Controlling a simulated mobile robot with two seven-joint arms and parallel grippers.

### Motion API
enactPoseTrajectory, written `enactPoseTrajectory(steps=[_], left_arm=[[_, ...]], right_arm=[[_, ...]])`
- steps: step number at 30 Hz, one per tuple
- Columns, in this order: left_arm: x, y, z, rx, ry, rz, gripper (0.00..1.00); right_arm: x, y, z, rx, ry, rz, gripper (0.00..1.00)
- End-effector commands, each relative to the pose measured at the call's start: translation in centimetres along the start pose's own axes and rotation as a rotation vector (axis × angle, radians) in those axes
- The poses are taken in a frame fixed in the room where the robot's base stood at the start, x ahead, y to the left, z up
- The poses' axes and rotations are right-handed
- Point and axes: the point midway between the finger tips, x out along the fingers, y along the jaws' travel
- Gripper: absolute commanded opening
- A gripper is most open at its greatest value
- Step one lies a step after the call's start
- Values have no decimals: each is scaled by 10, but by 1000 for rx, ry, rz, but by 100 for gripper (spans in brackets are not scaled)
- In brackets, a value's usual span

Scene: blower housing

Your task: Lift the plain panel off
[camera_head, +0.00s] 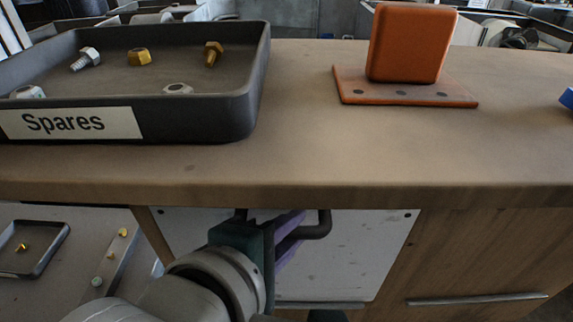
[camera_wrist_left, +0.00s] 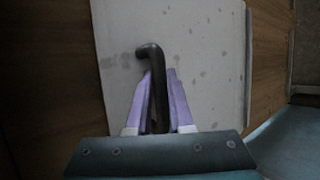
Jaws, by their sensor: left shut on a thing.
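The plain panel (camera_head: 350,255) is a pale grey-white, speckled board below the bench top's front edge, with small dark holes near its upper corners. It also fills the middle of the left wrist view (camera_wrist_left: 208,50). A dark bent bar handle (camera_head: 318,228) stands out from it. My left gripper (camera_head: 288,236) is shut on this handle (camera_wrist_left: 152,55), its purple fingers on either side of the bar in the left wrist view (camera_wrist_left: 160,85). My arm hides the panel's lower left part. I cannot tell whether the panel sits flush. My right gripper is not in view.
The bench top (camera_head: 310,150) overhangs just above my gripper. On it stand a dark Spares tray (camera_head: 190,125) holding several nuts and bolts, and an orange block on a plate (camera_head: 408,45). Wooden fronts (camera_head: 490,250) flank the panel. A small tray (camera_head: 40,262) lies lower left.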

Motion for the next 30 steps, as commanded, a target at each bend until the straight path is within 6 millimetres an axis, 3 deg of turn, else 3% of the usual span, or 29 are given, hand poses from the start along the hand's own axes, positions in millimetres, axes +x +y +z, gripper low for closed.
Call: enactPoseTrajectory(steps=[20, 30], left_arm=[[-1, 3, 0, 1, 0, 8, 0], [-22, 8, 2, 0, 0, 8, 0]], right_arm=[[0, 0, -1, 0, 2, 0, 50], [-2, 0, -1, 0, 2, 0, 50]])
